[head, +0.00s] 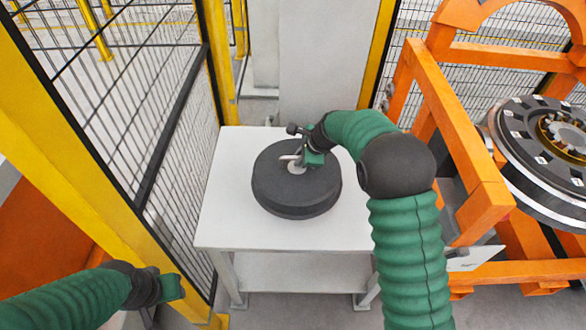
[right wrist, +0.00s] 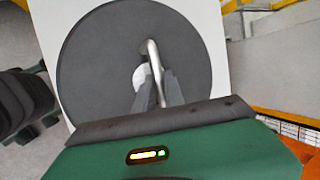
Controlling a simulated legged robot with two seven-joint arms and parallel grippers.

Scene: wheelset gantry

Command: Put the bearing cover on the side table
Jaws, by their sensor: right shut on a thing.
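The bearing cover (head: 290,194) is a dark grey round disc with a metal handle on top. In the head view it is over the white side table (head: 222,215), near its middle, and looks level; whether it touches the top I cannot tell. My right gripper (head: 297,161) is shut on the cover's handle. The right wrist view shows the handle (right wrist: 153,60) between the fingers and the disc (right wrist: 95,65) below. My left gripper (head: 172,290) is at the lower left, away from the table, and its fingers are not clear.
A yellow-framed mesh fence (head: 130,110) stands close along the table's left side. An orange gantry frame (head: 480,200) with a wheelset (head: 545,150) stands to the right. Bare table top shows in front of and behind the cover.

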